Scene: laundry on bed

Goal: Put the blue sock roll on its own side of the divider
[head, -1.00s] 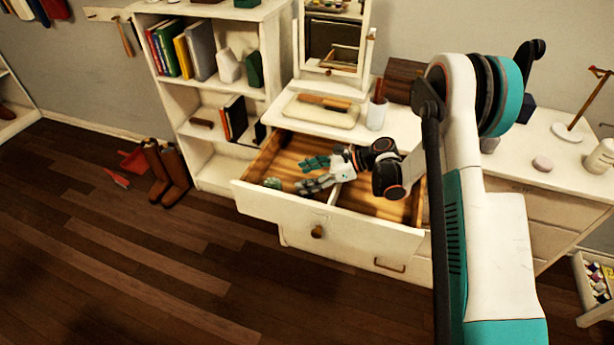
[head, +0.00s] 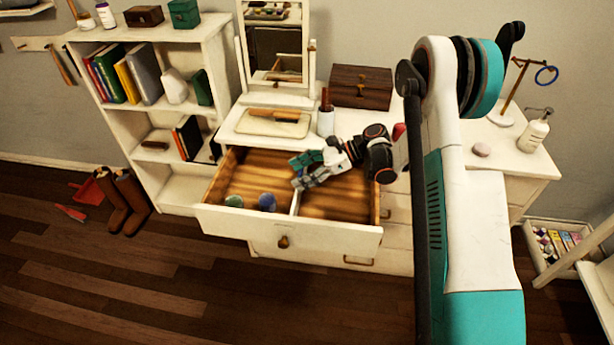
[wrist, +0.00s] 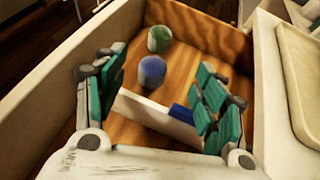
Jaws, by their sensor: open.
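The blue sock roll (head: 267,202) lies in the left compartment of the open drawer (head: 330,234), close to the divider (head: 296,201). A grey-green sock roll (head: 234,201) lies to its left in the same compartment. In the wrist view the blue roll (wrist: 152,72) shows beyond the divider (wrist: 150,116), with the green roll (wrist: 159,39) behind it. My gripper (head: 296,172) is open above the divider, its fingers pointing left, apart from both rolls. In the wrist view my gripper's (wrist: 161,62) fingers frame the blue roll. A small dark blue patch by the right finger is unclear.
The right compartment looks empty where visible. The dresser top behind holds a tray (head: 262,126), a cup (head: 325,121), a mirror (head: 277,55) and a wooden box (head: 361,88). A bookshelf (head: 150,185) stands left of the drawer.

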